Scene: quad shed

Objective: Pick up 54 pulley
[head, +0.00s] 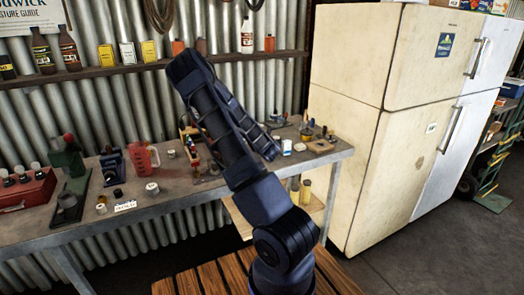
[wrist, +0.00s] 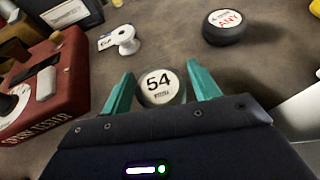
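The 54 pulley (wrist: 160,86) shows in the wrist view as a pale round piece with a black "54" on its top face. It sits between the two teal fingers of my gripper (wrist: 162,82). In the head view my arm covers the gripper, and I cannot make out the 54 pulley there.
In the wrist view a red tester (wrist: 45,95) stands close on the left. A white spool (wrist: 124,40) lies beyond, and a black puck marked "ANY" (wrist: 226,27) lies at upper right. The workbench (head: 150,205) is cluttered; a fridge (head: 385,120) stands right of it.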

